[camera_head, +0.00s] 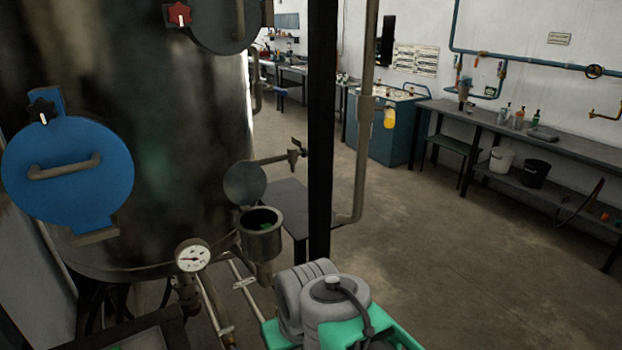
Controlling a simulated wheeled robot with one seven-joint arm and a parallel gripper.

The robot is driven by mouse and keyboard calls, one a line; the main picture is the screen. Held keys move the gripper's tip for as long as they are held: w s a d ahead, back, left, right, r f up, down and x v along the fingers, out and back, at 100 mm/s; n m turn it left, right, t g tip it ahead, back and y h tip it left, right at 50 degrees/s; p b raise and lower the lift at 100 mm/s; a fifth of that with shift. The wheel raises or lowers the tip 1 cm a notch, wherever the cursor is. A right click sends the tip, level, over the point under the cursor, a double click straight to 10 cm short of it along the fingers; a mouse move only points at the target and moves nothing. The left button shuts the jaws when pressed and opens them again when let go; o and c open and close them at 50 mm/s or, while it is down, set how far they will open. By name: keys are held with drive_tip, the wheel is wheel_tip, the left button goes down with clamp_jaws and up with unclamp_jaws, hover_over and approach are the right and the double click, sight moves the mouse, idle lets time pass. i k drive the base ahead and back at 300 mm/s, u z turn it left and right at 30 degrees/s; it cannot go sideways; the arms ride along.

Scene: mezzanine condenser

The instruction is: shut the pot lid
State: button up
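A small grey metal pot (261,242) with an open top stands at the lower middle, beside the big dark tank. Something green shows inside it. A round grey disc (244,184), which looks like the pot's lid, stands nearly upright above the pot's back left rim, so the pot is open. Whether a hinge joins the two I cannot tell. My gripper is not in view.
The tank (190,120) with a blue round hatch (68,172) fills the left. A pressure gauge (192,255) is left of the pot. A black post (321,130) stands right of it. Open floor (450,260) lies right, before a wall bench (545,145).

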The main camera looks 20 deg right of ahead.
sight(245, 181)
drive_tip(key=z, duration=1.9)
drive_tip(key=i, duration=3.7)
drive_tip(key=u, duration=2.5)
drive_tip(key=i, duration=2.5)
drive_tip(key=u, duration=3.6)
